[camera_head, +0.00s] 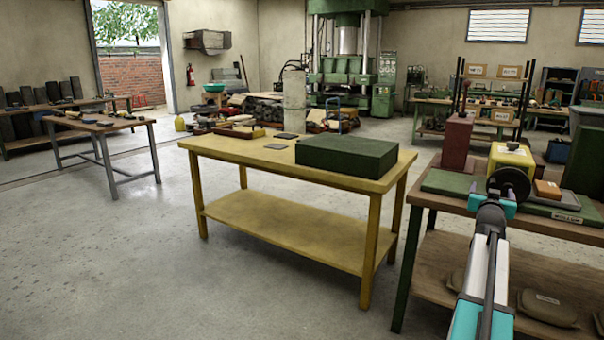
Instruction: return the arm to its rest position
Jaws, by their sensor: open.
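I cannot tell whether the arm touches anything on the bench.
A dark red block (457,140) and a small orange-brown block (547,189) are on the right bench, close to the arm. A yellow table (228,150) bearing a dark green box (346,155) stands left of it. Open concrete floor (130,260) lies at the left.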

